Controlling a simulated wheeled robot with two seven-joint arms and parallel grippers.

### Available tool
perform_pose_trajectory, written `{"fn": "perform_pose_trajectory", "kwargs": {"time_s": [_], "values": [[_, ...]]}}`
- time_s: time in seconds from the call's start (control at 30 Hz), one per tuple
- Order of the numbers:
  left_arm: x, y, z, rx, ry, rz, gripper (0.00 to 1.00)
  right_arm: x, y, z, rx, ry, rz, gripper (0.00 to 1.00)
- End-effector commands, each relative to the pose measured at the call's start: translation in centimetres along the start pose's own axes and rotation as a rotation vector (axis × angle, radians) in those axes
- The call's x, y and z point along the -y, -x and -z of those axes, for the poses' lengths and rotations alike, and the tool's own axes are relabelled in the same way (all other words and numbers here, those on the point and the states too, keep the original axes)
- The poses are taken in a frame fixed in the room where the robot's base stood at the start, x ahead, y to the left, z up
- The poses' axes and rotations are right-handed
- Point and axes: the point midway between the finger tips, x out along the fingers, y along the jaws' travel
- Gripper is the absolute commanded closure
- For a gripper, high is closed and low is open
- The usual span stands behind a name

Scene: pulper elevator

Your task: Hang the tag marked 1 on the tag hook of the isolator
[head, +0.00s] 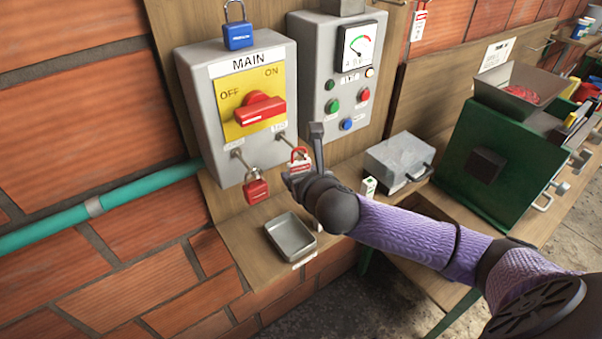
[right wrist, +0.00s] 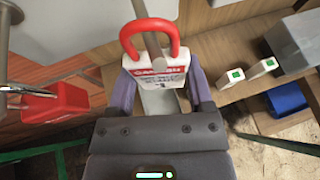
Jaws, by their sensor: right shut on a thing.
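The isolator (head: 212,85) is a grey box marked MAIN, with a yellow plate and a red handle. The tag hook (head: 281,137) is the right one of two metal rods low on its front. My right gripper (head: 297,172) is shut on the white tag (head: 299,163), just right of and below that hook. In the right wrist view, the tag (right wrist: 155,73) has a red loop and dark print, with what looks like a 1. It sits upright between the fingers (right wrist: 160,92). The rod (right wrist: 148,38) crosses the loop's opening; whether it passes through, I cannot tell.
A red padlock (head: 256,190) hangs on the left rod; a blue padlock (head: 238,35) is on top of the box. A metal tray (head: 291,238) lies on the ledge below. A control panel (head: 340,75) and a grey box (head: 400,158) stand to the right.

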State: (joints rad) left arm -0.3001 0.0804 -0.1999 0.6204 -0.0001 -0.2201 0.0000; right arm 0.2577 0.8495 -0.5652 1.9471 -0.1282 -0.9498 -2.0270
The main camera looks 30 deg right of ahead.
Motion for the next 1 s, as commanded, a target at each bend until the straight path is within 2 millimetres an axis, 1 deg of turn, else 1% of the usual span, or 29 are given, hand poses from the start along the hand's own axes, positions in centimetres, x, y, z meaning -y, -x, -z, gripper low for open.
{"fn": "perform_pose_trajectory", "kwargs": {"time_s": [0.03,0.07,0.1,0.17,0.37,0.47,0.57,0.7,0.8,0.9,1.0], "values": [[0.0,0.0,0.0,0.000,0.000,0.000,0.41,0.0,0.0,0.0,0.000,0.000,0.000,0.27],[0.0,0.0,0.0,0.000,0.000,0.000,0.41,0.0,0.0,0.0,0.000,0.000,0.000,0.21],[0.0,0.0,0.0,0.000,0.000,0.000,0.41,0.0,0.0,0.0,0.000,0.000,0.000,0.13],[0.0,0.0,0.0,0.000,-0.001,0.000,0.41,0.0,0.0,0.0,0.000,0.000,0.000,0.00],[0.0,0.0,0.0,0.000,-0.001,0.000,0.41,0.0,0.0,0.0,0.000,0.000,0.000,0.00],[0.0,0.1,0.0,0.000,-0.001,0.000,0.41,0.0,0.7,0.0,-0.001,0.002,-0.002,0.00],[0.0,0.4,0.1,-0.001,-0.001,0.000,0.41,0.0,2.7,0.0,-0.002,0.004,-0.003,0.00],[0.0,0.7,0.1,-0.001,-0.001,0.000,0.41,0.0,6.2,0.0,-0.002,0.004,-0.003,0.00],[0.0,0.8,0.1,-0.001,-0.001,0.000,0.41,0.0,8.2,0.0,-0.002,0.004,-0.002,0.00],[0.0,0.9,0.1,-0.001,0.000,0.000,0.41,0.0,9.5,0.0,-0.001,0.002,-0.001,0.00],[0.0,0.9,0.1,0.000,0.000,0.000,0.41,0.0,9.9,0.0,0.000,0.001,-0.001,0.00]]}}
